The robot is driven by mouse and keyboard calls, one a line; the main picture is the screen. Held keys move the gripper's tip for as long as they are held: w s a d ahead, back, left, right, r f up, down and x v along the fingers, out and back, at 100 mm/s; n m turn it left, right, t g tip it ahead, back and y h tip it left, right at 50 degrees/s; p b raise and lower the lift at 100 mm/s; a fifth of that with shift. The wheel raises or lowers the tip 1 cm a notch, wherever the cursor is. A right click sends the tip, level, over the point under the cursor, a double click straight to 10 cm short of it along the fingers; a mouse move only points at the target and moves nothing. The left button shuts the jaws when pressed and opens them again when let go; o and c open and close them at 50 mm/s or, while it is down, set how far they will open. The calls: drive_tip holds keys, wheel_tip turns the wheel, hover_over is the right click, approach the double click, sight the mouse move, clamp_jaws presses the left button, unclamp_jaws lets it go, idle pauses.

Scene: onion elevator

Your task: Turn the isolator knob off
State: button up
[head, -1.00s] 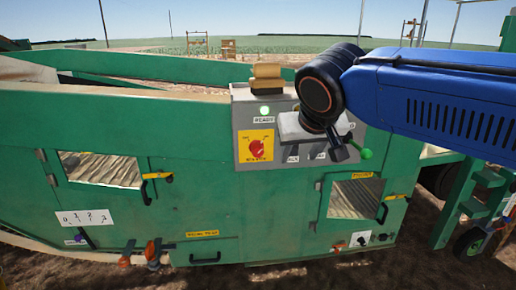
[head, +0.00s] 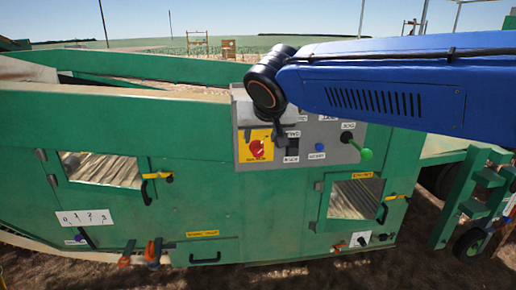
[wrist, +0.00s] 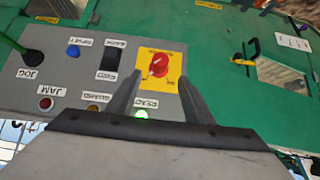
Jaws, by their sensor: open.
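The isolator knob is a red rotary knob (head: 257,150) on a yellow square plate (head: 255,138), on the left part of a grey control panel. In the wrist view the red knob (wrist: 158,65) sits just beyond my fingertips, about midway between them; that view shows the panel upside down. My gripper (wrist: 161,78) is open and empty, its two dark fingers pointing at the yellow plate. In the head view my gripper (head: 278,137) is partly hidden by my wrist, close in front of the panel, just right of the knob. I cannot tell whether the fingers touch the panel.
The panel also carries a blue button (wrist: 73,51), a black rocker switch (wrist: 111,61), a lit green lamp (wrist: 142,114), a red jam lamp (wrist: 46,103) and a green-tipped jog lever (head: 365,154). Green machine walls with window doors (head: 357,199) surround it. Open air lies in front.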

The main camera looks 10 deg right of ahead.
sight(258, 147)
drive_tip(key=x, duration=0.9)
drive_tip(key=shift+w+f, duration=0.2)
drive_tip(key=shift+f, duration=0.05)
drive_tip(key=c, duration=1)
drive_tip(key=shift+c, duration=0.2)
